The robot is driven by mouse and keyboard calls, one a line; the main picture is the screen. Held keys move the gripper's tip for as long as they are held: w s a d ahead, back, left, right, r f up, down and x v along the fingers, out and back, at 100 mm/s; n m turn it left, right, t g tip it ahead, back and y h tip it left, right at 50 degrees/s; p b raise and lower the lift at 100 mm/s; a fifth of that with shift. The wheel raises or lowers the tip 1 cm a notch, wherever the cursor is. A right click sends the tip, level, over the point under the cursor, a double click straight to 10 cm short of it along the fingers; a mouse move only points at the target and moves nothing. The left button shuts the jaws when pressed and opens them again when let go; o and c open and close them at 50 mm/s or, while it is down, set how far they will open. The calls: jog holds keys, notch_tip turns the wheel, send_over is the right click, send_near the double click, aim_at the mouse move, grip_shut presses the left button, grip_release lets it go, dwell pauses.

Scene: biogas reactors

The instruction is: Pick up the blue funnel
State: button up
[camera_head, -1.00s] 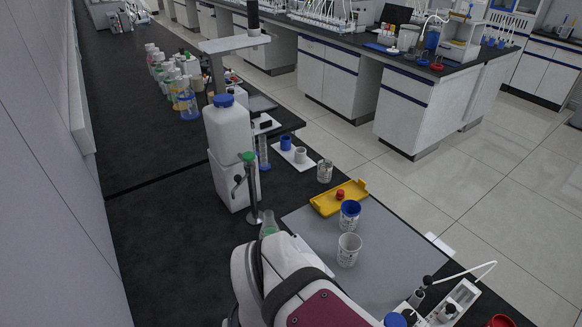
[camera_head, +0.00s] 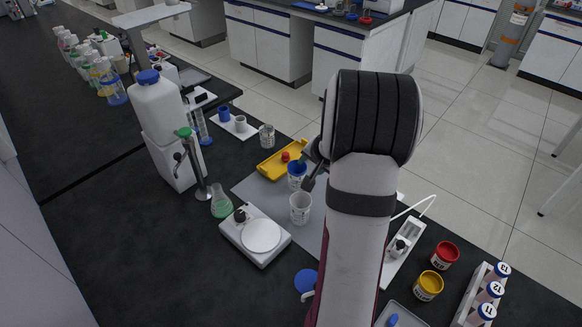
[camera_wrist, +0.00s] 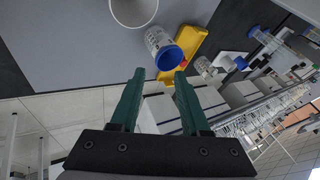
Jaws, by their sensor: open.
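The blue funnel appears to be the blue piece (camera_head: 296,168) in the mouth of a white printed cup (camera_head: 296,183) on the grey mat, in front of the yellow tray. In the wrist view its blue inside (camera_wrist: 171,57) faces the camera, with the cup wall (camera_wrist: 156,39) beside it. My gripper (camera_head: 306,175) is beside the cup's right side in the head view. In the wrist view my gripper (camera_wrist: 159,73) is open and empty, its green fingers pointing at the blue opening. Whether a finger touches the cup, I cannot tell.
A second white cup (camera_head: 300,208) stands close in front on the mat (camera_head: 250,188). The yellow tray (camera_head: 270,168) holds a small red item (camera_head: 285,157). A balance (camera_head: 261,235), a green flask (camera_head: 221,203) and a large white canister (camera_head: 158,112) stand to the left.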

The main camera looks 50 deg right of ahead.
aim_at(304, 171)
jog(key=x, duration=0.7)
jog(key=shift+w+d+f, duration=0.15)
jog(key=shift+d+f, duration=0.1)
grip_shut()
